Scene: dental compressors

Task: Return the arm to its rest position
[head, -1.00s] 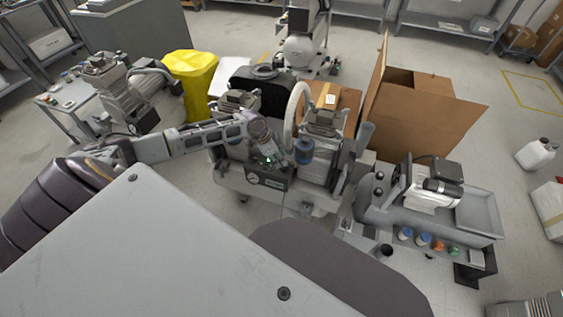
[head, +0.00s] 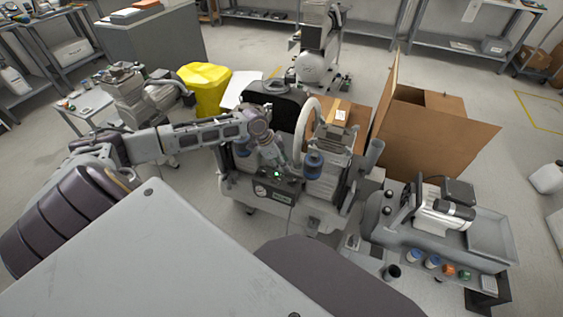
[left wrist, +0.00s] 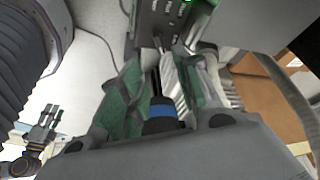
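My left arm comes in from the left of the head view and reaches over the middle compressor unit (head: 328,180). My left gripper (head: 286,163) is low at the front of this unit, just above its dark control panel (head: 277,190) with a green light. In the left wrist view, its two greenish fingers (left wrist: 163,98) stand apart. A black part with a blue band (left wrist: 160,112) shows between them; I cannot tell whether they touch it. The panel (left wrist: 165,25) shows at the top there. My right gripper is not recognisable in either view.
A blue-topped canister (head: 314,160) and a pale curved hose (head: 303,125) stand close to the gripper. An open cardboard box (head: 430,135) and a grey tray cart (head: 490,235) are on the right.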

